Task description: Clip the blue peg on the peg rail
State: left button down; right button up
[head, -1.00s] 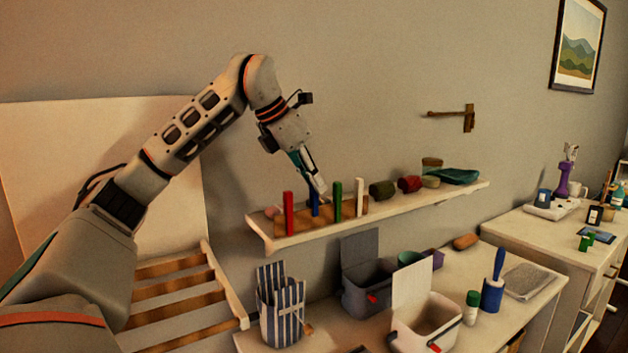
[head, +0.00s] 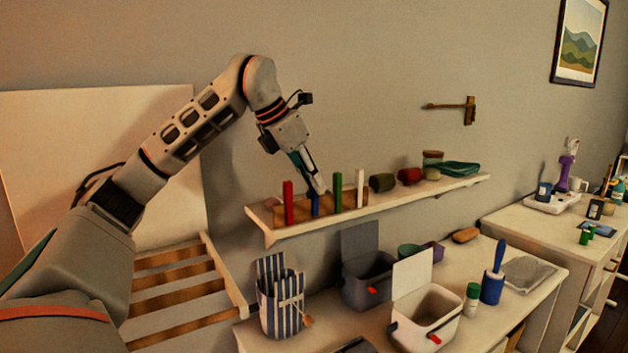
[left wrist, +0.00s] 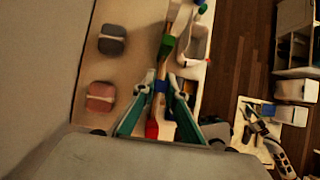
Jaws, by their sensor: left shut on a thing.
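The blue peg (head: 315,206) stands at the wooden peg rail (head: 302,215) on the wall shelf, between the red peg (head: 289,203) and the green peg (head: 338,193). A white peg (head: 360,187) is at the rail's right end. My left gripper (head: 319,190) reaches down from above and is shut on the blue peg, covering its upper part. In the left wrist view the blue peg (left wrist: 160,86) is between the fingertips, with the red peg (left wrist: 152,130) and green peg (left wrist: 167,46) on either side. Whether the blue peg's base is seated is unclear. My right gripper is out of view.
The shelf (head: 425,195) also bears rolled dark green and red items (head: 409,175) and a folded teal cloth (head: 459,169). Below are a striped holder (head: 282,300), lidded bins (head: 428,315) and a blue lint roller (head: 493,278). The wall above the shelf is mostly clear.

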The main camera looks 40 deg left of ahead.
pick_arm(q)
jog(key=shift+f, duration=0.3)
jog(key=c, duration=2)
grip_release()
jog(key=v, duration=1.2)
